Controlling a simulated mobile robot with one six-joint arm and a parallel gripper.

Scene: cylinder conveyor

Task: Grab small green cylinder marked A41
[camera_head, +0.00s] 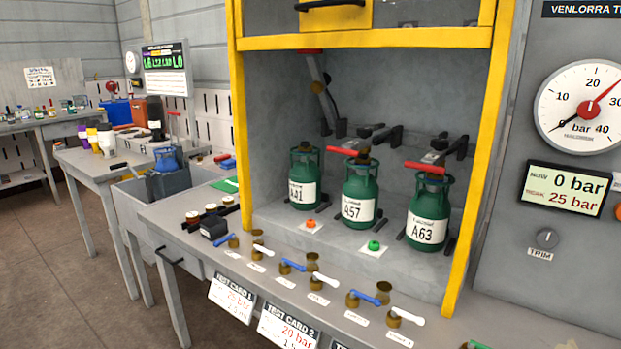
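The small green cylinder marked A41 (304,178) stands upright at the left of the yellow-framed cabinet. A white label with A41 is on its front and a brownish valve is at its top. Two like green cylinders stand to its right, A57 (360,194) and A63 (428,212). A red handle lies across the top of each of those two; none lies across A41. Behind A41 a grey lever arm (319,88) stands raised against the back wall. My gripper is not in view.
The yellow frame (240,130) borders the cabinet opening. An orange button (310,224) and a green button (375,246) sit before the cylinders. Several blue- and white-handled valves line the bench front. A dark box (214,228) stands at left. A pressure gauge (584,106) is at right.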

